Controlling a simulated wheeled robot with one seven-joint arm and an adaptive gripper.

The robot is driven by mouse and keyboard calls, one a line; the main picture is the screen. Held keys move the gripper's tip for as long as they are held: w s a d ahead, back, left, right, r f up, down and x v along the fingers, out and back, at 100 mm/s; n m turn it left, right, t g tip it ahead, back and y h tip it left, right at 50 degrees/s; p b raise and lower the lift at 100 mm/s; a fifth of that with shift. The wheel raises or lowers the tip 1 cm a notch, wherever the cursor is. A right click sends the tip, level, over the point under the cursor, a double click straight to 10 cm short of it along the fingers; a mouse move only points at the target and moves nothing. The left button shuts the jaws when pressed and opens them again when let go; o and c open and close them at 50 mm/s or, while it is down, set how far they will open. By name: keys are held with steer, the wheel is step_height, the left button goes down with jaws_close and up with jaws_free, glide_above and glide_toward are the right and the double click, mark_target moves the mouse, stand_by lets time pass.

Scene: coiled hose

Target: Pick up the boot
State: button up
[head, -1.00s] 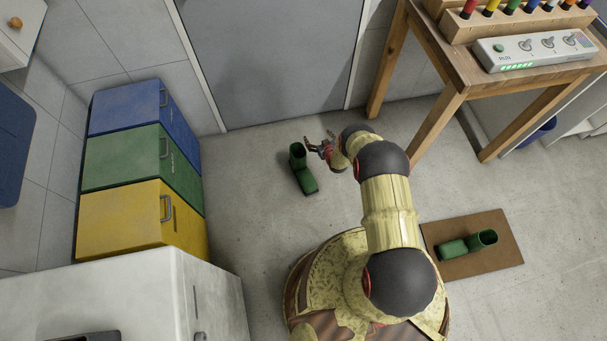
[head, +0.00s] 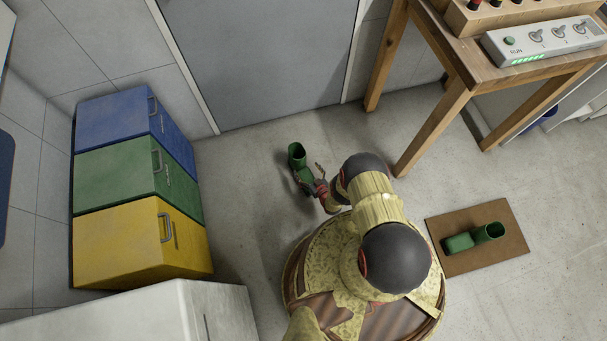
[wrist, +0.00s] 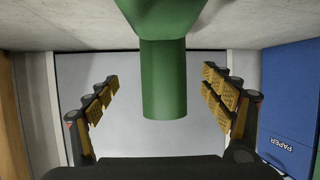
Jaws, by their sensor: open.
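A green boot (head: 297,156) stands upright on the floor in front of the grey door, its foot partly hidden by my gripper in the head view. My gripper (head: 312,179) is low beside it, reaching in from the right. In the upside-down wrist view, the boot's green shaft (wrist: 163,85) is between the two open fingers of my gripper (wrist: 160,88), with a visible gap on each side. A second green boot (head: 474,238) lies on a brown mat (head: 507,252) at the right.
Blue (head: 118,118), green (head: 115,175) and yellow (head: 115,240) bins stand along the left wall. A wooden table (head: 452,50) with a switch box (head: 545,40) is at the upper right. A white cabinet (head: 150,315) is at the lower left. Floor between bins and boot is clear.

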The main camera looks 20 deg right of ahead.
mark_target(302, 165)
steer(key=x, duration=0.1)
steer(key=b+x, duration=0.1)
steer(key=x, duration=0.1)
steer(key=b+x, duration=0.1)
steer(key=x, duration=0.1)
steer(key=shift+a+f, duration=0.1)
steer(key=shift+a, duration=0.2)
steer(key=c, duration=2.1)
